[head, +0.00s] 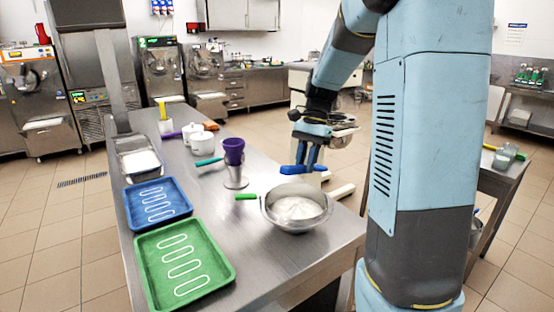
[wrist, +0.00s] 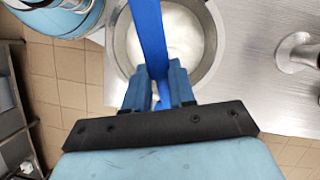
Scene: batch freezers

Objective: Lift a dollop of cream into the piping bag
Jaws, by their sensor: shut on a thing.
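My gripper (head: 306,156) is shut on a long blue utensil (head: 302,169), near the far side of the bowl. In the wrist view my gripper (wrist: 156,82) grips the blue utensil (wrist: 150,32), which reaches across above the bowl; its working end is not clear. The steel bowl (head: 287,226) holds white cream (head: 297,208); the cream also shows in the wrist view (wrist: 183,38). A purple cone, seemingly the piping bag (head: 234,147), stands point down in a steel holder (head: 236,177) left of the bowl. A steel holder base shows at the wrist view's right (wrist: 297,52).
A green-handled tool (head: 246,197) lies left of the bowl, and a pale handle (head: 342,191) sticks out at its right. Blue (head: 180,190) and green (head: 152,282) trays with white piped lines lie left. White pots (head: 202,142) stand farther back.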

